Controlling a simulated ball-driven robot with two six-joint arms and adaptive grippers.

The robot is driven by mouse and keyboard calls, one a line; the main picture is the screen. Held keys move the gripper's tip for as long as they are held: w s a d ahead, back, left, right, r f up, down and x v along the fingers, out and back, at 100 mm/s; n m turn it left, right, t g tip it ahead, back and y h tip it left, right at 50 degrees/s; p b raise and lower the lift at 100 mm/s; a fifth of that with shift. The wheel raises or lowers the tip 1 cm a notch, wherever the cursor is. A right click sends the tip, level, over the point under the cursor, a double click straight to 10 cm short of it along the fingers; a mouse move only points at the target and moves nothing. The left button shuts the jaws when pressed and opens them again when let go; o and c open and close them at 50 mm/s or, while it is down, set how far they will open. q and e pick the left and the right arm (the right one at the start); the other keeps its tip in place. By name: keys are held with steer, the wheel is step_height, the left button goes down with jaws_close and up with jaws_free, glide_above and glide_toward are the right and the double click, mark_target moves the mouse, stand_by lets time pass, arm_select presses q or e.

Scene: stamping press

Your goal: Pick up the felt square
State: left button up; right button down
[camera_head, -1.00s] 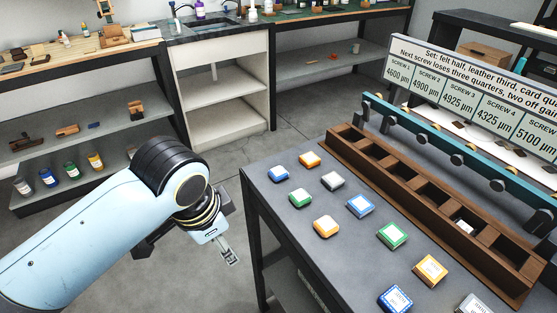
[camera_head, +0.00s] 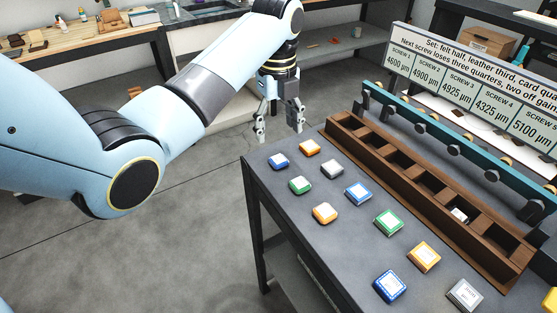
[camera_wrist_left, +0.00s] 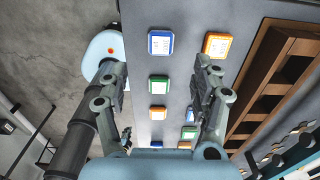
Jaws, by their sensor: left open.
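Several small square pieces with coloured edges and pale labelled tops lie on the grey table; the labels are too small to read, so I cannot tell which is the felt square. My left gripper (camera_head: 279,132) is open and empty, beyond the table's left end. In the left wrist view, its fingers (camera_wrist_left: 157,70) point toward the table, with a blue square (camera_wrist_left: 160,42) and a green square (camera_wrist_left: 158,84) between them in the picture. My right gripper is not in view.
A brown compartmented rack (camera_head: 405,167) runs along the table, with a small white piece (camera_head: 459,214) in one compartment. Behind it stand a teal rail (camera_head: 440,130) and a sign (camera_head: 470,85) listing screws in µm. A workbench (camera_head: 75,45) stands at the back left.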

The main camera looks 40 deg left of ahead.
mark_target(280, 160)
arm_select(q)
step_height(280, 160, down, 3)
steer(key=shift+f, duration=0.15)
steer(key=f, duration=0.5)
steer(key=shift+s+d+f+p, duration=0.1)
steer(key=shift+d+p, duration=0.2)
steer(key=shift+d, duration=0.05)
steer(key=shift+c, duration=0.2)
steer(key=c, duration=1)
